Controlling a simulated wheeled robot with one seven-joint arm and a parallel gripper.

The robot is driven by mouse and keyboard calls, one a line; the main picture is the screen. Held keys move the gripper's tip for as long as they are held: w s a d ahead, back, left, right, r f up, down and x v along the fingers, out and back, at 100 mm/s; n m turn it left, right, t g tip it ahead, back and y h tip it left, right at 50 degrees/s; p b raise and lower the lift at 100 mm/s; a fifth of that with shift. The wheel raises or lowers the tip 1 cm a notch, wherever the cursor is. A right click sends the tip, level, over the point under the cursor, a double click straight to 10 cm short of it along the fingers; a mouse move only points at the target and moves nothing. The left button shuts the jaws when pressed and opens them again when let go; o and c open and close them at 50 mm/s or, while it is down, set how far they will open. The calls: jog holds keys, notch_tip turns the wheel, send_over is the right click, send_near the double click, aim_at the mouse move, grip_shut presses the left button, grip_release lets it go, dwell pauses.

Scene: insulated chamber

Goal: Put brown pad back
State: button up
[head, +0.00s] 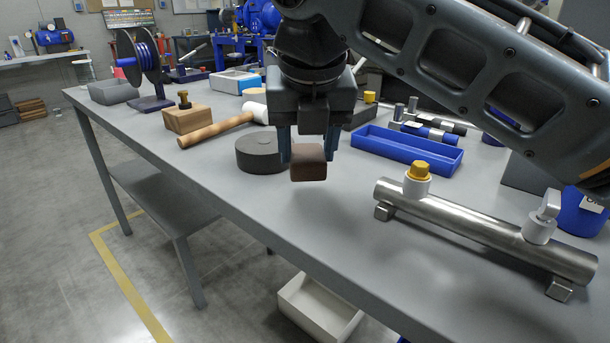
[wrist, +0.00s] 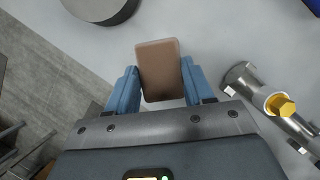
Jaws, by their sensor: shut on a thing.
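The brown pad (head: 308,163) is a small block with rounded corners. My gripper (head: 306,150) is shut on it, with one blue finger on each side. In the head view the pad hangs below the fingers, seemingly above the grey table top. In the wrist view the pad (wrist: 160,70) sits between the two blue fingers of my gripper (wrist: 160,82), and its far end sticks out past them. A dark round block (head: 262,154) stands on the table just left of the pad.
A blue tray (head: 405,150) lies right of my gripper. A steel pipe (head: 480,228) with a yellow cap lies along the right front. A wooden mallet (head: 215,130) and a wooden block (head: 186,118) are at left. An open white bin (head: 318,305) is below the table.

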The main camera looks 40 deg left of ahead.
aim_at(304, 171)
jog(key=shift+w+a+f, duration=0.25)
jog(key=shift+a+f, duration=0.1)
jog(key=shift+a, duration=0.1)
jog(key=shift+f+b, duration=0.6)
jog(key=shift+f, duration=1.35)
jog(key=o, duration=1.2)
jog(key=shift+f, duration=0.1)
jog(key=p+v, duration=0.2)
jog(key=v, duration=1)
jog(key=shift+a, duration=0.1)
